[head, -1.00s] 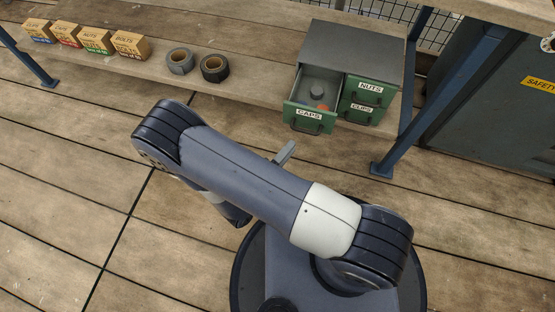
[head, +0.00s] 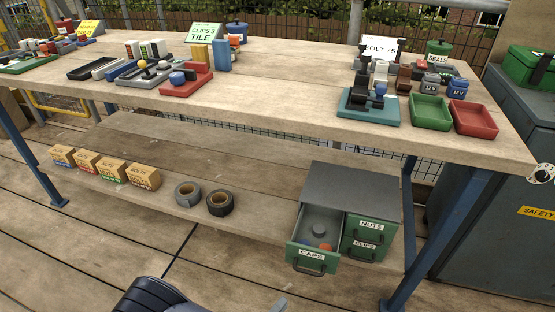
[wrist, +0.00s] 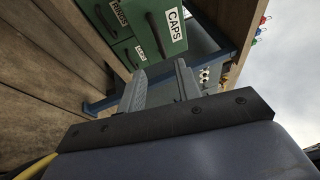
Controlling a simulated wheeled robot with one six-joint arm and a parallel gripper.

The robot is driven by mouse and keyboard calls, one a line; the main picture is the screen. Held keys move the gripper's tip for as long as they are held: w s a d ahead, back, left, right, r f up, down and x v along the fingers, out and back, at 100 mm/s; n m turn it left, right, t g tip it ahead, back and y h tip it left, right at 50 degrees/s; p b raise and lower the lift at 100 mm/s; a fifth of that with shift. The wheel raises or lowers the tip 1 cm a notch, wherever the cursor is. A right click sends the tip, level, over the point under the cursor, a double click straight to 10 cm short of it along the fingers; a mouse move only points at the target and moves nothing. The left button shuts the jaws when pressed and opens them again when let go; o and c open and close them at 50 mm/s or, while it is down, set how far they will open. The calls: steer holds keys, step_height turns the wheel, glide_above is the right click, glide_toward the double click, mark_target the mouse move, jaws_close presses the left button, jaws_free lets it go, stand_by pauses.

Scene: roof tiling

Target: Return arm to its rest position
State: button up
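My gripper (wrist: 160,88) shows in the wrist view with its two fingers apart and nothing between them. It is in front of the green CAPS drawer (wrist: 150,28), clear of it. In the head view only a grey fingertip shows at the bottom edge, below the drawer cabinet (head: 352,187). Part of my dark arm shows at the bottom; the rest is out of frame.
The workbench top (head: 290,93) carries trays, fixtures and signs. Its lower shelf (head: 250,165) holds small boxes (head: 115,170) and two tape rolls (head: 205,199). A blue bench leg (head: 432,245) and a grey cabinet (head: 500,235) stand right. Floor planks at left are clear.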

steer(key=b+x, duration=0.2)
steer(key=x, duration=0.9)
stand_by(0.5)
